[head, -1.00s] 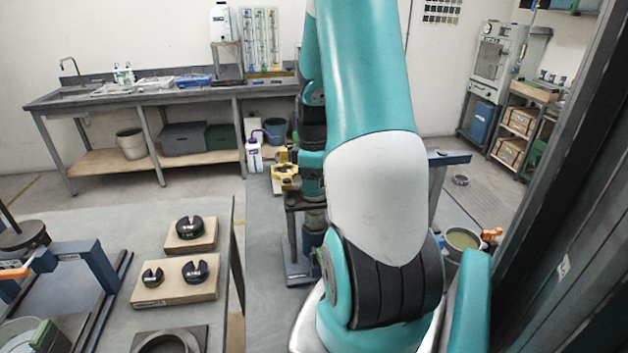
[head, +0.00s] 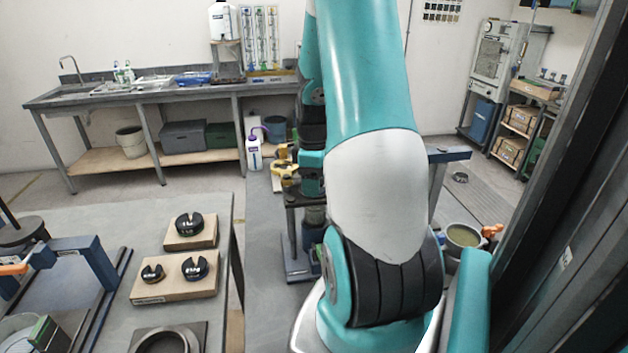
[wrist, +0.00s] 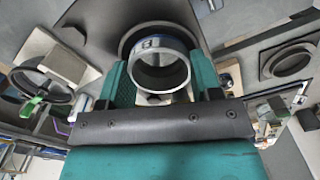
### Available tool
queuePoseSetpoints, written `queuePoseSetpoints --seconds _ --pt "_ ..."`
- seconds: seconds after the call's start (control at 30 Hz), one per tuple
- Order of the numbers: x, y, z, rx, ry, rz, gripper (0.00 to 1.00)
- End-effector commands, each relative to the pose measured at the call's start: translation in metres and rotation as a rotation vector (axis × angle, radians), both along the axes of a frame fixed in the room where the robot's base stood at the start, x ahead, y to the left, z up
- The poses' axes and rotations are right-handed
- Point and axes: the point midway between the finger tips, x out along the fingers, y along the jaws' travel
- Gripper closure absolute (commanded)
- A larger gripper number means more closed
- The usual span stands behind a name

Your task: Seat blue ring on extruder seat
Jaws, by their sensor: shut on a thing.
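In the wrist view, my gripper (wrist: 160,72) has its teal fingers shut on the blue ring (wrist: 160,43), one finger on each side. The ring looks like a short grey metal tube with blue on its wall and a dark letter mark. Its open bore faces the camera. A wide dark round collar (wrist: 192,22) lies just beyond the ring; I cannot tell whether it is the extruder seat or whether the ring touches it. In the head view my arm hides the ring and most of the gripper, above a dark stand with posts (head: 300,268).
In the head view, wooden blocks with black slotted discs (head: 175,290) and a square plate with a round opening (head: 198,335) lie on the left table. A blue frame (head: 95,265) stands beside them. A yellow part (head: 283,170) and a pot (head: 462,238) are near my arm.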

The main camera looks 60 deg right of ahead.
Motion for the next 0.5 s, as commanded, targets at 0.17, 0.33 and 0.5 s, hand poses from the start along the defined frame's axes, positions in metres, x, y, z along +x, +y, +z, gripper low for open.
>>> queuePoseSetpoints --seconds 0.17,0.33,0.5 --pt "-0.0015 0.0015 -0.0085 0.005 0.006 0.0 0.67" --pt "-0.0022 0.0021 -0.0104 0.007 0.007 0.0 0.67" --pt "-0.0025 0.0023 -0.0113 0.007 0.007 -0.001 0.28"
